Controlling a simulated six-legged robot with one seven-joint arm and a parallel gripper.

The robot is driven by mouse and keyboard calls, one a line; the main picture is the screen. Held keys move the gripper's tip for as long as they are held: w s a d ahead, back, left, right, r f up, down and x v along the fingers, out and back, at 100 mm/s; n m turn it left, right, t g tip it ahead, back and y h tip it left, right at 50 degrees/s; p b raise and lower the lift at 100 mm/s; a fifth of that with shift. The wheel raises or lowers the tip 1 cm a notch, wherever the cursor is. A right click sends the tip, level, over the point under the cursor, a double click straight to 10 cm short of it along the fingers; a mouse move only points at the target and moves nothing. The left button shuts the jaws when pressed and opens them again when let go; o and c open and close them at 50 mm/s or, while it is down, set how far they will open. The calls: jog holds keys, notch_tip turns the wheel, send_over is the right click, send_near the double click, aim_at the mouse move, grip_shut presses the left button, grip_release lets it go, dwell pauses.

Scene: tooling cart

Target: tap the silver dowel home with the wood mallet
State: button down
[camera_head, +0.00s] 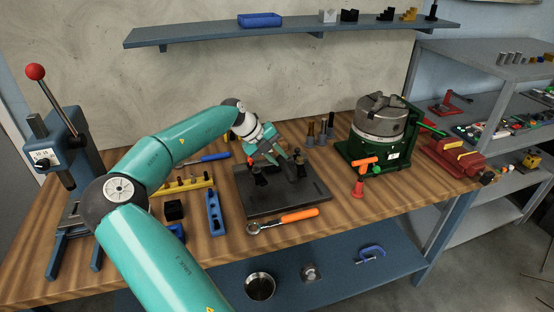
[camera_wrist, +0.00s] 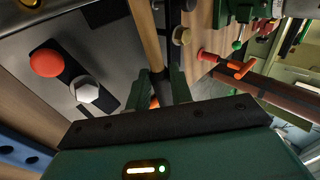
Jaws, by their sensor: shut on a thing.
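My gripper (camera_head: 272,152) is over the dark fixture plate (camera_head: 262,204), near its back. In the wrist view my gripper (camera_wrist: 162,88) is shut around a tan wooden handle (camera_wrist: 147,38), which I take for the wood mallet. The mallet's head is not clear in either view. On the plate are black clamps, one (camera_head: 260,180) on the left and one (camera_head: 300,168) on the right. In the wrist view one clamp shows a red-orange knob (camera_wrist: 46,62) and a silver hex head (camera_wrist: 86,90). I cannot make out the silver dowel for certain.
A green base with a grey chuck (camera_head: 380,118) stands right of the plate. An orange-handled ratchet (camera_head: 298,215) lies at the plate's front edge. A blue holed block (camera_head: 214,212) and a yellow rack (camera_head: 186,188) are left, with a blue press (camera_head: 68,150) farther left.

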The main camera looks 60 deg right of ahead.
jog(key=shift+r, duration=2.05)
